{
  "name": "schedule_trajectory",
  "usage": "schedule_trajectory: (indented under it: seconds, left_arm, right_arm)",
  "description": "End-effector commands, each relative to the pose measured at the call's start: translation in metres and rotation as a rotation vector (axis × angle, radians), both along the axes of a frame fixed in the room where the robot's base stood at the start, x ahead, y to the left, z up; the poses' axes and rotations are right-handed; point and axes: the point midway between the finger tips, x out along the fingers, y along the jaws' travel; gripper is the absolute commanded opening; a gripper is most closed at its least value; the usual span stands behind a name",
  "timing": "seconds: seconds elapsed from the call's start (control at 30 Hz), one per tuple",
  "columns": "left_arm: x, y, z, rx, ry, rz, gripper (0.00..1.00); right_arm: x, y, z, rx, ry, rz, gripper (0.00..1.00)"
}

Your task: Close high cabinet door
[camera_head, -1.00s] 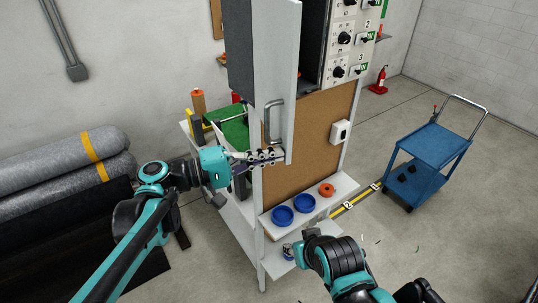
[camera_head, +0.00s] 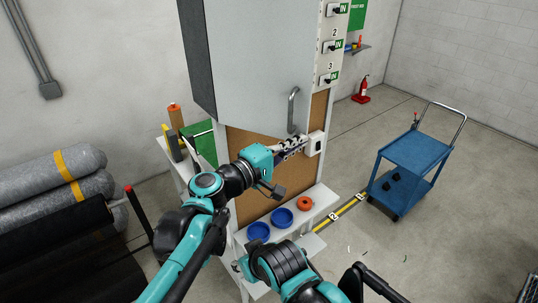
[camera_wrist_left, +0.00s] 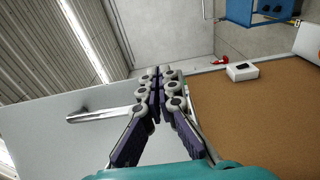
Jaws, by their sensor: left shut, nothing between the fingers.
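The cabinet door (camera_head: 255,60) is a tall pale grey panel that now lies across the cabinet's front. It hides the inside of the cabinet. Its metal bar handle (camera_head: 293,110) is near its lower right corner and also shows in the left wrist view (camera_wrist_left: 100,114). My left gripper (camera_head: 303,142) is shut and empty. Its fingertips are close to the door's lower right edge, just below the handle. In the left wrist view the shut fingers (camera_wrist_left: 157,78) are beside the pale door panel; I cannot tell whether they touch it. My right gripper is not visible.
Right of the door is a switch panel (camera_head: 330,45) with knobs. Below are a cork board (camera_head: 250,190), a small white box (camera_head: 315,143) and a shelf with blue bowls (camera_head: 282,217). A blue cart (camera_head: 415,152) stands right on open floor; grey rolls (camera_head: 50,168) lie left.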

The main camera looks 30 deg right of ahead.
Motion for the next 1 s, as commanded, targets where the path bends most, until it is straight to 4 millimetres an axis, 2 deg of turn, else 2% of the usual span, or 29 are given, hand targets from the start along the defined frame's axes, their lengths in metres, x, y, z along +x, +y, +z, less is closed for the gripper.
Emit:
schedule_trajectory:
  seconds: [0.1, 0.33, 0.5, 0.6, 0.7, 1.0]
  left_arm:
    - [0.007, -0.029, -0.001, 0.000, 0.000, 0.099, 0.00]
    - [0.041, -0.072, -0.001, 0.000, 0.000, 0.312, 0.00]
    - [0.074, -0.098, -0.001, 0.000, 0.000, 0.308, 0.00]
    - [0.094, -0.111, 0.000, 0.000, 0.000, 0.307, 0.00]
    - [0.110, -0.125, 0.000, 0.000, 0.000, 0.402, 0.00]
    - [0.168, -0.145, 0.001, 0.000, -0.001, 0.649, 0.00]
  right_arm:
    - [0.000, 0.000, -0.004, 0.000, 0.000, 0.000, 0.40]
    - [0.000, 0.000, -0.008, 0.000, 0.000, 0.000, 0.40]
    - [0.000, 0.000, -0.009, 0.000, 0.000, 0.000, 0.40]
    - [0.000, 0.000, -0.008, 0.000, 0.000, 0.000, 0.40]
    - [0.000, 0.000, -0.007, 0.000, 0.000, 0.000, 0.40]
    - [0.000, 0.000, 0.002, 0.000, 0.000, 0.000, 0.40]
